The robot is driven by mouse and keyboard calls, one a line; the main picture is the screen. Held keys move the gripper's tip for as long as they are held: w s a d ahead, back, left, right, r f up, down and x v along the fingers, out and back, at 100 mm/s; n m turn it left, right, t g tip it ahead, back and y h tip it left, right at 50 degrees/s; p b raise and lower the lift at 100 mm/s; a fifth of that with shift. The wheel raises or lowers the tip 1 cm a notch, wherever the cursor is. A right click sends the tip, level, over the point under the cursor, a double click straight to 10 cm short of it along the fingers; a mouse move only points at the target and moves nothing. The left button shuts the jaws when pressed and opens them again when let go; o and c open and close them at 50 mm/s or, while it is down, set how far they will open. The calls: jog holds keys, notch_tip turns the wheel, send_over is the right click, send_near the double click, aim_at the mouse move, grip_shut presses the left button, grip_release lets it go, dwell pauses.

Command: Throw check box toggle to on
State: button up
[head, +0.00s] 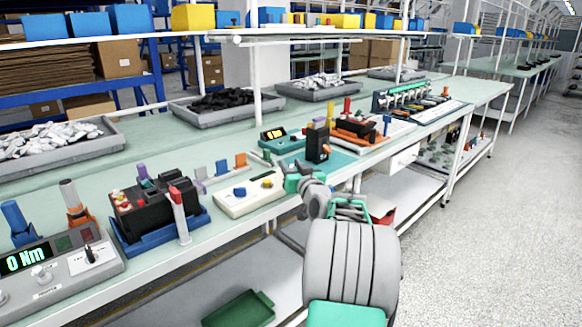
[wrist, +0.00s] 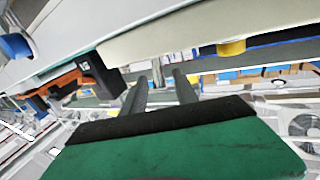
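A cream box (head: 248,193) with a blue knob (head: 240,192) and a yellow knob (head: 267,183) stands near the bench's front edge; it may be the check box. No toggle on it can be made out, so its position cannot be told.
Left of the cream box is a dark battery-like unit in a blue cradle (head: 155,238). A grey tester reading 0 Nm (head: 65,272) is at far left. The aisle (head: 500,230) is clear.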

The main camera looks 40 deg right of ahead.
grip_shut()
dwell(0.4)
